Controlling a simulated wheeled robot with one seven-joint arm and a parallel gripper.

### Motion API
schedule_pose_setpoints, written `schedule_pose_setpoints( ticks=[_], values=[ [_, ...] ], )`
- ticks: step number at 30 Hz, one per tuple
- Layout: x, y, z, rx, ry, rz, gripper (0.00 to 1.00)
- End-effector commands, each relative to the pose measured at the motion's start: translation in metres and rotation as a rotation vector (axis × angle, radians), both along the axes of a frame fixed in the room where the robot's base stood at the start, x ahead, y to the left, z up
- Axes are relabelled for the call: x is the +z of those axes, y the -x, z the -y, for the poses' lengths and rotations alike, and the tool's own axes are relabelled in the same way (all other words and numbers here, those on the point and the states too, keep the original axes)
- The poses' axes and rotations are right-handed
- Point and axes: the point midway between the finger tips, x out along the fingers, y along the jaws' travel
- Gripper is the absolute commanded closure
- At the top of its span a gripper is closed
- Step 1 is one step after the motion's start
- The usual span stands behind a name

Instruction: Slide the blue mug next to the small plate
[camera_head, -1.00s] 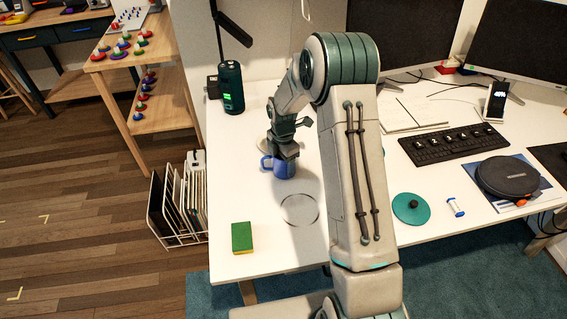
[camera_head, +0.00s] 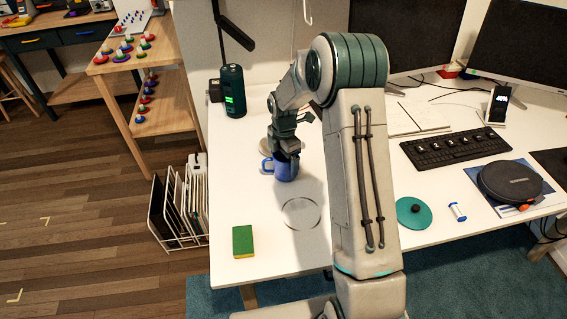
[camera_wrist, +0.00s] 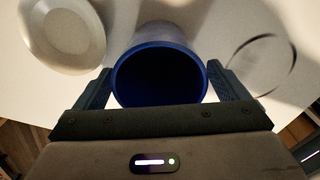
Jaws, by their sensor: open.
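The blue mug (camera_head: 285,168) stands upright on the white desk, its handle to the left in the head view. In the wrist view the mug (camera_wrist: 160,62) shows its dark open top between the two fingers. My gripper (camera_wrist: 160,88) is open, with one finger on each side of the mug's rim. In the head view my gripper (camera_head: 287,152) is right above and behind the mug. The small plate (camera_wrist: 62,30) lies beside the mug at the upper left of the wrist view. In the head view the plate (camera_head: 267,145) is mostly hidden behind my gripper.
A thin circle outline (camera_head: 301,213) marks the desk in front of the mug. A green and yellow sponge (camera_head: 243,241) lies near the front left edge. A dark green cylinder (camera_head: 232,91) stands at the back left. A teal disc (camera_head: 412,212) lies right of my arm.

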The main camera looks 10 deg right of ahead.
Motion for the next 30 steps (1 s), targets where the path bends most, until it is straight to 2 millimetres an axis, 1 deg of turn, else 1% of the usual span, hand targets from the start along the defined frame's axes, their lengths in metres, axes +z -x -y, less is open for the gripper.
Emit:
schedule_pose_setpoints(
  ticks=[1,6,9,12,15,18,24,26,29,30],
  values=[
    [0.012,-0.001,0.000,-0.001,0.000,0.007,0.06],
    [0.052,-0.002,0.001,-0.002,0.000,0.008,0.06],
    [0.074,-0.001,0.000,-0.001,-0.001,0.006,0.06],
    [0.091,-0.001,0.000,-0.002,0.000,0.005,0.06],
    [0.103,-0.001,0.000,-0.001,0.000,0.003,0.06],
    [0.110,-0.001,0.000,-0.001,-0.001,0.003,0.06],
    [0.116,0.002,0.000,-0.014,0.001,0.005,0.06],
    [0.121,0.007,0.000,-0.047,0.005,0.009,0.06],
    [0.137,0.023,0.002,-0.160,0.016,0.027,0.06],
    [0.145,0.032,0.002,-0.224,0.019,0.036,0.06]
  ],
)
